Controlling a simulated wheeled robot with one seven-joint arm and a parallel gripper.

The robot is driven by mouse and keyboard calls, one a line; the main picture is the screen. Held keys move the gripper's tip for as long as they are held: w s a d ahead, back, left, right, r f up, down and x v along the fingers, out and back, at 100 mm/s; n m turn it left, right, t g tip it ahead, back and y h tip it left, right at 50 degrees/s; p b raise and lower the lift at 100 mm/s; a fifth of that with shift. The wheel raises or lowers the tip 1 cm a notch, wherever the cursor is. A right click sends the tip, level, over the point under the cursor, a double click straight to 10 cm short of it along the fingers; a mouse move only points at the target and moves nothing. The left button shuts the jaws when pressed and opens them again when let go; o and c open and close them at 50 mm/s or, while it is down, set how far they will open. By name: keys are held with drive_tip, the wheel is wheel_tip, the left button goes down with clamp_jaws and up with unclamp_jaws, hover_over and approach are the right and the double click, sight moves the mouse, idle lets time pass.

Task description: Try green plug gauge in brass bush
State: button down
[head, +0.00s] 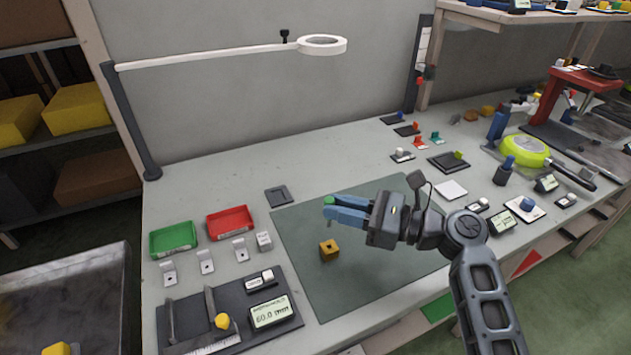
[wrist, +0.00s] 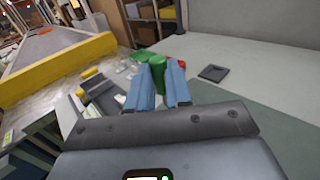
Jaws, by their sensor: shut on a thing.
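The brass bush (head: 329,250) is a small brass block with a dark hole in its top. It stands on the grey-green mat (head: 365,284). My gripper (head: 331,206) has blue fingers and is shut on the green plug gauge (head: 329,200). It holds the gauge above the mat, up and beyond the bush in the head view, apart from it. In the wrist view the green gauge (wrist: 157,72) stands between the two blue fingers. The bush cannot be made out in the wrist view.
A green tray (head: 173,239) and a red tray (head: 230,222) stand left of the mat, with several small metal brackets in front. A dark board with a caliper and display (head: 270,313) lies front left. A lamp post (head: 130,120) stands at the back left. The mat around the bush is clear.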

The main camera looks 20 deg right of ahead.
drive_tip(key=shift+t, duration=0.3)
drive_tip(key=f+b, duration=0.2)
drive_tip(key=f, duration=0.1)
drive_tip(key=f+b, duration=0.2)
drive_tip(key=b, duration=0.1)
drive_tip(key=shift+s+f+b, duration=0.2)
drive_tip(key=shift+f+b, duration=0.15)
drive_tip(key=shift+f, duration=0.05)
drive_tip(key=shift+d+r+p, duration=0.1)
drive_tip(key=shift+p, duration=0.8)
idle(0.9)
drive_tip(key=shift+f, duration=0.3)
idle(1.4)
wheel_tip(320, 180, up, 6)
drive_tip(key=p, duration=0.7)
idle(1.1)
drive_tip(key=shift+d, duration=0.1)
